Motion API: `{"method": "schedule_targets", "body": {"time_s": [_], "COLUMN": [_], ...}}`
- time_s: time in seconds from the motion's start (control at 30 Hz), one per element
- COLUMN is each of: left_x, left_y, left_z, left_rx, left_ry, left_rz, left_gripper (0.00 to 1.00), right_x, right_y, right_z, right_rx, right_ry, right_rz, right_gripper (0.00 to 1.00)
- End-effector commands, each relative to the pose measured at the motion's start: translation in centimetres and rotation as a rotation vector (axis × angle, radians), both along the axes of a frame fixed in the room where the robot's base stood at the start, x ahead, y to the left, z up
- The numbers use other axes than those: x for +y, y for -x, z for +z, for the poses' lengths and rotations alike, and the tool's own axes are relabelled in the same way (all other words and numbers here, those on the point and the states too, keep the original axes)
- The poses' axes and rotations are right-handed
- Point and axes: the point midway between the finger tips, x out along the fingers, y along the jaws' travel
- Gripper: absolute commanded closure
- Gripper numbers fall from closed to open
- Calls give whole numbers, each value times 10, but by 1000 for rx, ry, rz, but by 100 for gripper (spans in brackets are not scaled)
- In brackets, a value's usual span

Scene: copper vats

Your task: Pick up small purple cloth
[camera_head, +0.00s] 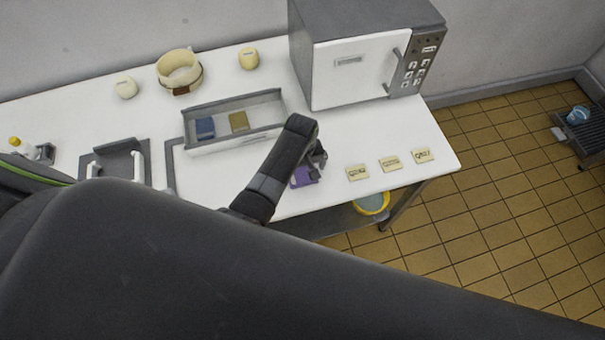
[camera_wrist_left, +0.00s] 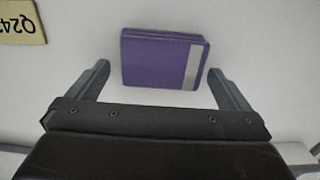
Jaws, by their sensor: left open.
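The small purple cloth (camera_head: 303,178) lies on the white counter near its front edge, partly hidden by my left arm in the head view. In the left wrist view the purple cloth (camera_wrist_left: 158,60) looks like a folded stack with a pale strip near its right side. My left gripper (camera_head: 318,160) is at the cloth. In the left wrist view the left gripper (camera_wrist_left: 158,84) is open, with one finger to each side of the cloth and a gap on both sides. My right gripper is not in view.
A grey tray (camera_head: 235,131) holds a blue cloth (camera_head: 205,127) and an olive cloth (camera_head: 238,121). Labels (camera_head: 390,163) lie to the right. A microwave (camera_head: 362,50) stands behind. A yellow-rimmed bucket (camera_head: 371,204) is below the counter.

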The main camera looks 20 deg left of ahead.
Motion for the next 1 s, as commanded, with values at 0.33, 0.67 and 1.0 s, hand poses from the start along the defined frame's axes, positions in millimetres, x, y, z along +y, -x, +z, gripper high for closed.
{"method": "schedule_targets", "body": {"time_s": [0.33, 0.67, 1.0], "left_x": [0, 0, 0], "left_y": [0, 0, -1], "left_z": [0, 2, 45], "left_rx": [0, -1, -4], "left_ry": [0, -1, 1], "left_rz": [0, 0, 0], "left_gripper": [38, 46, 46], "right_x": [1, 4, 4], "right_y": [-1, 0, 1], "right_z": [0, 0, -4], "right_rx": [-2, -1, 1], "right_ry": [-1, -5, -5], "right_rz": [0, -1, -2], "right_gripper": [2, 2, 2]}}
